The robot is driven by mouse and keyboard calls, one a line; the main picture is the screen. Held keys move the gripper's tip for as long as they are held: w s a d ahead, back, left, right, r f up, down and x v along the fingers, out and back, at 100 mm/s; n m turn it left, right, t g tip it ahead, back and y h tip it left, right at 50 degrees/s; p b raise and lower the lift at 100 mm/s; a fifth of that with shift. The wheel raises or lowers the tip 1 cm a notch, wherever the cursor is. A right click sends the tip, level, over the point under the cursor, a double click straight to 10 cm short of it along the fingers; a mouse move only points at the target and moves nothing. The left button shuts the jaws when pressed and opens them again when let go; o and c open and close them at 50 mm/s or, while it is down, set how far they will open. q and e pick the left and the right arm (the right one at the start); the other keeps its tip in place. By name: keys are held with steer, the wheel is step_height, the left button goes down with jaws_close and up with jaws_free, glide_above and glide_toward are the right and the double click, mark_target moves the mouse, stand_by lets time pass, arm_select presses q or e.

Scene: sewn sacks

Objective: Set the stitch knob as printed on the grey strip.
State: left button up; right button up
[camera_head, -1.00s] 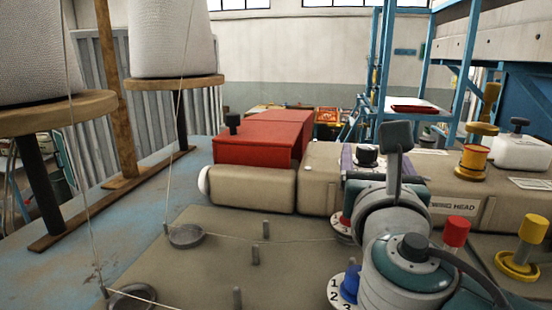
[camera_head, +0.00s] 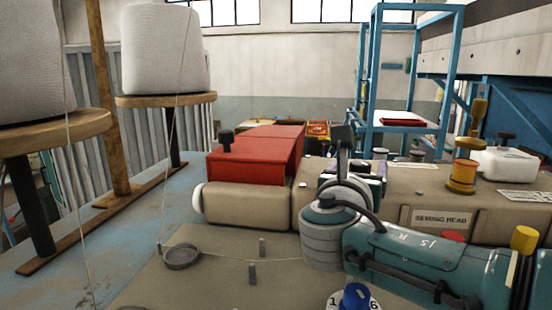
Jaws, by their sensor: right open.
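A blue knob (camera_head: 355,296) sits on a white dial (camera_head: 335,301) at the bottom edge; a 1 and a 6 show on it. A red knob (camera_head: 452,236) is mostly hidden behind my right arm, and a yellow knob (camera_head: 524,240) stands at the right. No lettering shows which one is the stitch knob. I cannot make out a printed grey strip. My right gripper (camera_head: 343,142) is open, seen small above its wrist, in front of the sewing head's (camera_head: 405,184) dark panel and beyond the blue knob. My left gripper is out of view.
A red box (camera_head: 250,156) and a beige cylinder (camera_head: 247,204) stand left of the head. Thread runs past small posts (camera_head: 262,247) and a grey cup (camera_head: 182,257). Thread cones (camera_head: 165,50) stand on wooden discs at left.

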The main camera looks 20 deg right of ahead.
steer(key=shift+w+d, duration=0.25)
steer(key=shift+c, duration=0.2)
jaws_close()
stand_by(0.3)
